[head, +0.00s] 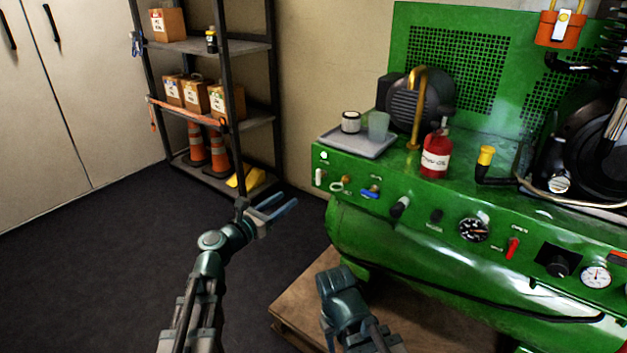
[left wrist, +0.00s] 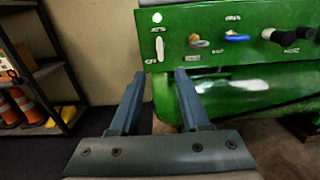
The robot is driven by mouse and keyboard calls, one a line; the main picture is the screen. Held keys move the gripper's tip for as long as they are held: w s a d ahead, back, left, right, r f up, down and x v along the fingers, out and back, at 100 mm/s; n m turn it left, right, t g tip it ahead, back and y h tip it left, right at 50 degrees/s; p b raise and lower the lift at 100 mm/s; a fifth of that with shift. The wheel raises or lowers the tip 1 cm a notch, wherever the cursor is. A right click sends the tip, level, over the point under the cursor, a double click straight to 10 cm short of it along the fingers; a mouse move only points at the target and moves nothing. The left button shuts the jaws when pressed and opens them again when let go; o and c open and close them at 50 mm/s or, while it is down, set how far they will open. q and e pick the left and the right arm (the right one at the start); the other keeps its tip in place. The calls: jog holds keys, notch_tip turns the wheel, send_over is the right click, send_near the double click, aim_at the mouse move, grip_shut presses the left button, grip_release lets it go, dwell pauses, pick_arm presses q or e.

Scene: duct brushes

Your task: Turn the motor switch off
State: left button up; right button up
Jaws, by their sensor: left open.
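A white lever switch (head: 319,176) sits at the left end of the green compressor's front panel, under a small white lamp (head: 324,156). In the left wrist view the switch (left wrist: 159,48) stands roughly upright, just beyond and above the fingertips. Its labels are too small to read surely. A red switch (head: 512,247) sits further right on the panel. I cannot tell from lettering which is the motor switch. My left gripper (head: 284,208) is open and empty, left of the panel and apart from it. My right arm shows at the bottom, but no right fingers show.
The panel also carries a brass valve, a blue-handled valve (head: 370,192), black knobs and gauges (head: 473,229). A grey tray (head: 357,145) and a red oil bottle (head: 435,155) stand on top. A shelf rack (head: 260,118) stands left; open floor lies in front.

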aim_at(317, 177)
pick_arm(q)
jog(key=x, duration=1.3)
jog(key=shift+w+d, duration=0.25)
jog(key=shift+w, duration=0.1)
grip_shut()
